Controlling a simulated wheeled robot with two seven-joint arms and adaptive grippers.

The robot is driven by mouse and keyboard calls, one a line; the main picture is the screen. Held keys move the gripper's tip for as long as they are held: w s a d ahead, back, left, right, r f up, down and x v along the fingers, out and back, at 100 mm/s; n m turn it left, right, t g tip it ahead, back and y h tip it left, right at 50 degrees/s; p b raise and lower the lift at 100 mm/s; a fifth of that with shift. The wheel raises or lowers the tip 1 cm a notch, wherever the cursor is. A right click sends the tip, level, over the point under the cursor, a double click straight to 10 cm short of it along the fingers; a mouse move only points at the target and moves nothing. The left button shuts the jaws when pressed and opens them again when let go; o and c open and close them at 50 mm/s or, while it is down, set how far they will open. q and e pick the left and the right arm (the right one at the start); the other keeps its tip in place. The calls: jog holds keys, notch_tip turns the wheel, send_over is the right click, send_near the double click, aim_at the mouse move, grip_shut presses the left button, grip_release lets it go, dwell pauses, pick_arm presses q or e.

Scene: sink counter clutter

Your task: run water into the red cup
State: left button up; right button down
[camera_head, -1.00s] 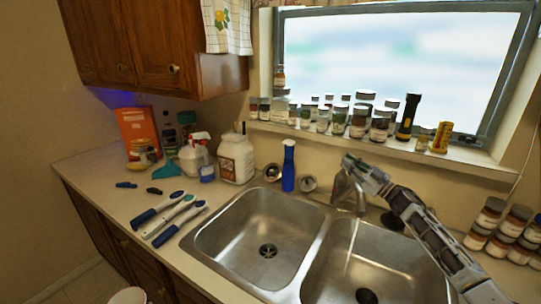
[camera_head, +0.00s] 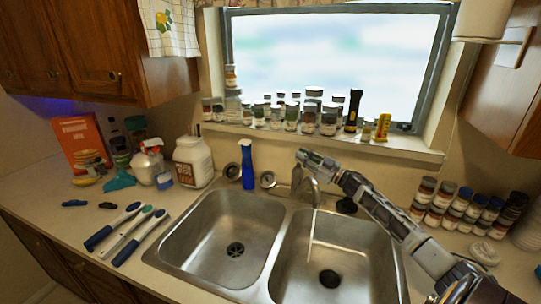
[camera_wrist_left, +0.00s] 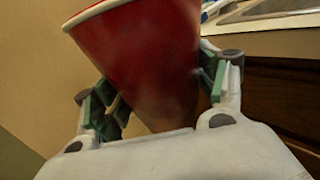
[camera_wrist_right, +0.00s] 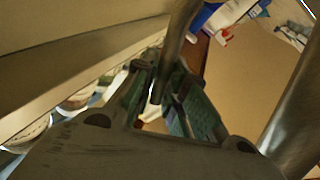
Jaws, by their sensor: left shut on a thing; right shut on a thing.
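The red cup (camera_wrist_left: 140,60), with a white rim, fills the middle of the left wrist view. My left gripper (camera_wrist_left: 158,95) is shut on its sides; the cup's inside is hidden. Neither shows in the head view. The metal faucet (camera_head: 315,190) stands behind the sink's divider. My right gripper (camera_head: 305,158) is at the faucet's top. In the right wrist view, my right gripper (camera_wrist_right: 160,95) is shut on a dark metal bar, seemingly the faucet lever (camera_wrist_right: 180,30). A thin pale streak below the spout looks like water over the right basin (camera_head: 335,255).
The left basin (camera_head: 225,245) is empty. Brushes (camera_head: 128,230) lie on the left counter. Several jars (camera_head: 440,205) stand at right. More jars line the windowsill (camera_head: 350,142).

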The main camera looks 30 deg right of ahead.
jog(key=c, duration=1.5)
grip_release()
jog(key=shift+o, duration=0.2)
jog(key=shift+s+d, duration=0.1)
jog(key=shift+s, duration=0.05)
jog(key=v, duration=1.1)
jog(key=shift+s, duration=0.35)
jog(key=shift+d, duration=0.1)
